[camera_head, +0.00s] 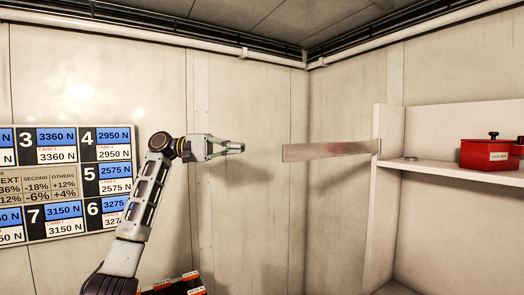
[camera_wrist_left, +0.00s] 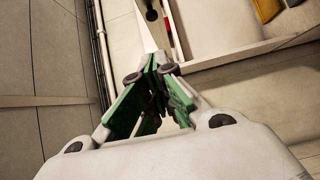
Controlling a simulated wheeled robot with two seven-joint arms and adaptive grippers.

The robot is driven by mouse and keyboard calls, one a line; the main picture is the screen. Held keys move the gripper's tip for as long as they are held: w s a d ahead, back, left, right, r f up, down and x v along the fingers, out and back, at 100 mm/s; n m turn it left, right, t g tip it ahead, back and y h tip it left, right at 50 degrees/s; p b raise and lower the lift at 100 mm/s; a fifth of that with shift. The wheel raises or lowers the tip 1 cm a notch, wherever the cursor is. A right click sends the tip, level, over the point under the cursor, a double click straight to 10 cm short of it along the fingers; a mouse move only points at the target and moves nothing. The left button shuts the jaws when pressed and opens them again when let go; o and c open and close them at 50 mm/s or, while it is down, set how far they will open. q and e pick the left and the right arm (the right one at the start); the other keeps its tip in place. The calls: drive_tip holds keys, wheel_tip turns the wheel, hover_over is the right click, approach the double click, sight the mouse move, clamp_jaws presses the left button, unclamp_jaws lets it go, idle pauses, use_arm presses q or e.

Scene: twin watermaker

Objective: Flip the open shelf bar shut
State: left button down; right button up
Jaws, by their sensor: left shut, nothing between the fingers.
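The open shelf bar (camera_head: 328,151) is a flat metal strip in the head view. It sticks out to the left from the upright side panel (camera_head: 384,190) of the white shelf, roughly level. My left gripper (camera_head: 240,148) is left of the bar's free end, at about the same height in the picture, with a visible gap between them. Its fingers are closed together and hold nothing. In the left wrist view the green-sided fingers (camera_wrist_left: 158,75) meet at their tips. I cannot clearly make out the bar there. My right gripper is out of view.
A red lock box (camera_head: 488,154) stands on the white shelf board (camera_head: 455,172), with a small round item (camera_head: 410,158) near the side panel. A board with numbers and newton values (camera_head: 70,185) hangs on the left wall. The wall corner lies behind the bar.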

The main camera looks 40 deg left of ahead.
use_arm(q)
drive_tip(key=s+d+p+x, duration=0.1)
drive_tip(key=s+p+x, duration=0.1)
drive_tip(key=x, duration=1)
drive_tip(key=shift+s+d, duration=0.15)
drive_tip(key=shift+d, duration=0.35)
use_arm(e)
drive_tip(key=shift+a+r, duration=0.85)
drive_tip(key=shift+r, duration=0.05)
use_arm(q)
drive_tip(key=shift+d+f, duration=0.1)
drive_tip(key=shift+f, duration=0.05)
